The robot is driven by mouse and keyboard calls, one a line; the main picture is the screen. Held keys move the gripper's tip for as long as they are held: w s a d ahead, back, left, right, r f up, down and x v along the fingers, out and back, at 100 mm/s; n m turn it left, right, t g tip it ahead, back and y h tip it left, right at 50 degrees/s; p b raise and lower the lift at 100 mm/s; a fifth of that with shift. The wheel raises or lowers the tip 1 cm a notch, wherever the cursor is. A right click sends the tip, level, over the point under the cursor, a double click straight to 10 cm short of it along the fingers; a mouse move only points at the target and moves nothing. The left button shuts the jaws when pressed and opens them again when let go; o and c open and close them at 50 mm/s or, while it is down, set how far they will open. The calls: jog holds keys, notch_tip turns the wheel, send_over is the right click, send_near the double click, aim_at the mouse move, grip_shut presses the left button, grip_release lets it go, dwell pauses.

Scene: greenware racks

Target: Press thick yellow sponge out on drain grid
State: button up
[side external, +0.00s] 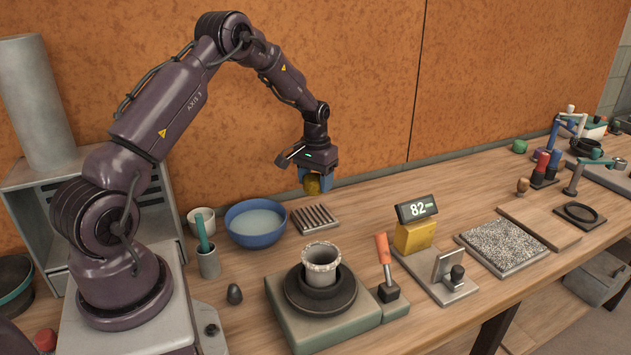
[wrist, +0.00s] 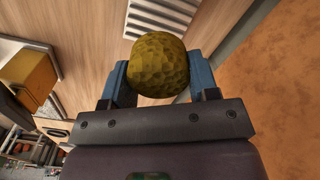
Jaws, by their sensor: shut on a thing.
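My gripper (side external: 312,182) is shut on the thick yellow sponge (wrist: 158,66), which sits between its two blue fingers in the wrist view. The sponge is rounded, dark yellow and pitted. In the side view the sponge (side external: 312,186) hangs in the air above the back of the bench. The drain grid (side external: 315,219), a small slatted metal plate, lies on the bench below the gripper. Part of the slatted grid (wrist: 165,18) also shows past the sponge at the top of the wrist view. The sponge and grid look apart.
A blue bowl (side external: 257,238) of pale liquid stands just left of the grid. A wheel with a grey pot (side external: 321,266) stands in front. A scale reading 82 (side external: 416,208) is to the right. The orange wall (side external: 370,80) rises close behind the gripper.

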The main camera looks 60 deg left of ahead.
aim_at(315, 213)
jog(key=shift+f, duration=2.95)
jog(key=shift+f, duration=0.6)
jog(key=shift+r, duration=3.55)
